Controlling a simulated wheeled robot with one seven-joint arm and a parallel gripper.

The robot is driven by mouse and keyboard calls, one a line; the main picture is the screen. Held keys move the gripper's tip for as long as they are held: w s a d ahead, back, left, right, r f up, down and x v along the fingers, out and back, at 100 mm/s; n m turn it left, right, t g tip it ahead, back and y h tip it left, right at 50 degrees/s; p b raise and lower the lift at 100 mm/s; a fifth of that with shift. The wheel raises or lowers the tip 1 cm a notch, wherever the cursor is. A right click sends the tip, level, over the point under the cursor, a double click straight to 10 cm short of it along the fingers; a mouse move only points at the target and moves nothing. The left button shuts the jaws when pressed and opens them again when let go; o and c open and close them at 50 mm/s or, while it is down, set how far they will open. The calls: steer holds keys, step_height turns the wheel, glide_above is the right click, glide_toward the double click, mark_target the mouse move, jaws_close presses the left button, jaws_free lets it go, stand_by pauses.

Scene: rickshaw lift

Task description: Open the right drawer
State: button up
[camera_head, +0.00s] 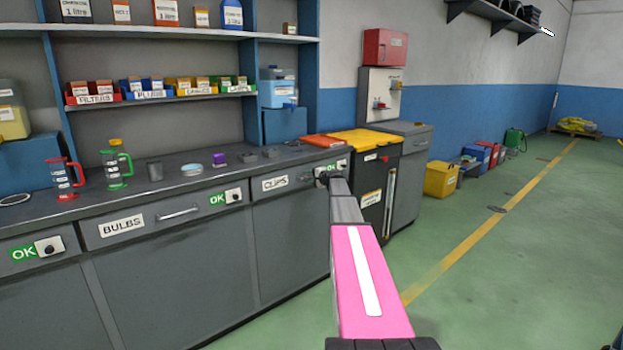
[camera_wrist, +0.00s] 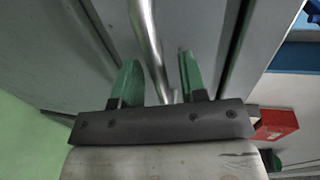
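The right drawer is the grey one labelled CLIPS (camera_head: 275,184); its front looks flush with the cabinet, so it appears closed. My gripper (camera_head: 323,178) is at the right part of this drawer front, and my arm hides some of it. In the wrist view my gripper (camera_wrist: 159,80) has its two green fingers apart, one on each side of a metal bar handle (camera_wrist: 147,38). There is a visible gap between the bar and each finger. How deep the bar sits between the fingers is hard to tell.
A BULBS drawer (camera_head: 121,226) with a bar handle is to the left. Red and green jugs (camera_head: 116,166) and small items stand on the worktop. A yellow-topped cabinet (camera_head: 362,138) stands to the right.

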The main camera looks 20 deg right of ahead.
steer(key=shift+w, duration=0.15)
jaws_close()
steer(key=f+v, duration=0.2)
steer(key=v, duration=1)
steer(key=s+f+v, duration=0.1)
steer(key=f+v, duration=0.2)
steer(key=v, duration=0.8)
steer(key=shift+s+d, duration=0.2)
steer(key=shift+s, duration=0.2)
jaws_free()
steer(key=v, duration=1)
steer(key=shift+s, duration=0.35)
steer(key=shift+d, duration=0.1)
